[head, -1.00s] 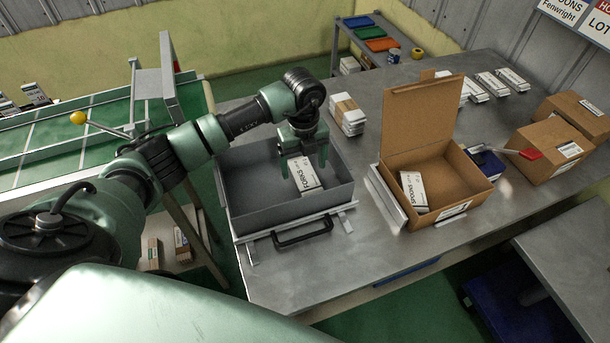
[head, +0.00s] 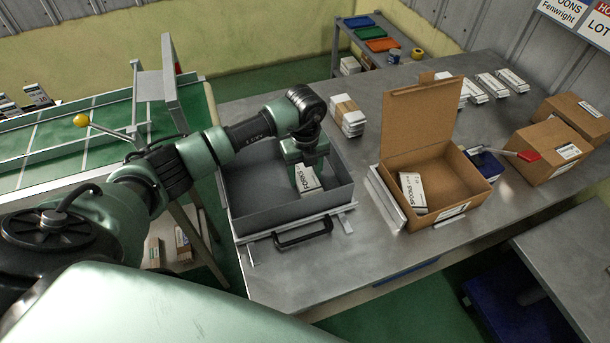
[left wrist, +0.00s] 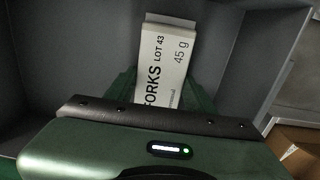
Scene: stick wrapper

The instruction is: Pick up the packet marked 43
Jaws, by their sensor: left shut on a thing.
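The packet marked FORKS LOT 43 (head: 308,181) is a white box in the grey metal drawer tray (head: 262,217). The left wrist view shows its printed face (left wrist: 169,65) with "LOT 43" and "45 g". My left gripper (head: 309,184) reaches down into the tray with a finger on each side of the packet and is shut on it. In the left wrist view the gripper body hides the packet's near end. I cannot tell whether the packet touches the tray floor. My right gripper is not in view.
An open cardboard carton (head: 448,188) holding a SPOONS packet (head: 412,192) stands right of the tray. A stack of white packets (head: 347,117) stands behind the tray. Closed cartons (head: 550,150) stand at the right. The tray walls surround my gripper closely.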

